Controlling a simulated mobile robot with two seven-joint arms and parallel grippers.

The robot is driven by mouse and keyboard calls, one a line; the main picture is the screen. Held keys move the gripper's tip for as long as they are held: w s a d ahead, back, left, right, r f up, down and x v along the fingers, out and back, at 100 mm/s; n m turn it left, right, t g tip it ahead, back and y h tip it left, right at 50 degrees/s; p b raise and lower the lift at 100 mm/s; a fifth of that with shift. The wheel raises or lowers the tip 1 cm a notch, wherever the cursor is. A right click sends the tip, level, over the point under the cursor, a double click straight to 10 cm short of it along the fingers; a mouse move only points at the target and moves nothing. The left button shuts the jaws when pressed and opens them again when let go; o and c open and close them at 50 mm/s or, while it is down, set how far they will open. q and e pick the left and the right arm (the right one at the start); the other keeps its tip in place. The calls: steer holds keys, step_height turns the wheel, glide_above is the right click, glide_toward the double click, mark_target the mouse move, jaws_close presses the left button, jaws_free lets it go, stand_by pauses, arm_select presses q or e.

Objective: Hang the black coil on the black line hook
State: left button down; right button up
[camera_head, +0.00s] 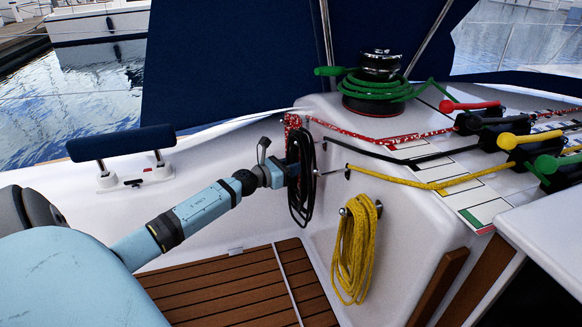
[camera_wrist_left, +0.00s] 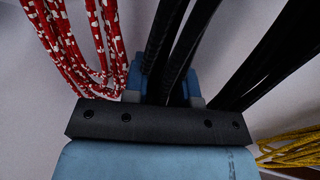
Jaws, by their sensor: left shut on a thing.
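The black coil (camera_head: 303,195) hangs in long loops against the white cockpit wall in the head view. My left gripper (camera_head: 293,171) is shut on it from the left, about halfway down the loops. In the left wrist view, strands of the black coil (camera_wrist_left: 181,45) pass between the blue fingers of the left gripper (camera_wrist_left: 163,88), and more black strands run to the right. The black line (camera_head: 375,154) leaves the wall just right of the coil's top. The black line hook cannot be made out clearly; the coil and gripper cover that area. My right gripper is not in view.
A red-and-white coil (camera_head: 291,124) hangs close behind the black coil on the left. A yellow coil (camera_head: 355,250) hangs on its hook at lower right. A winch with green rope (camera_head: 375,88) stands above. The wooden floor (camera_head: 235,290) below is clear.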

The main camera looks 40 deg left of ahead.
arm_select(q)
steer(key=shift+w+d+r, duration=0.15)
steer(key=shift+w+d, duration=0.15)
steer(key=shift+w, duration=0.35)
steer(key=shift+w+d+f+b, duration=0.25)
steer(key=shift+w+f+b, duration=0.15)
steer(key=shift+f+b, duration=0.1)
stand_by(1.0)
steer(key=shift+w+f+b, duration=0.15)
steer(key=shift+f+b, duration=0.4)
steer(key=shift+b, duration=0.05)
stand_by(0.9)
steer(key=c, duration=0.8)
jaws_free()
steer(key=shift+d+r, duration=0.1)
steer(key=shift+c, duration=0.2)
steer(key=shift+f, duration=0.2)
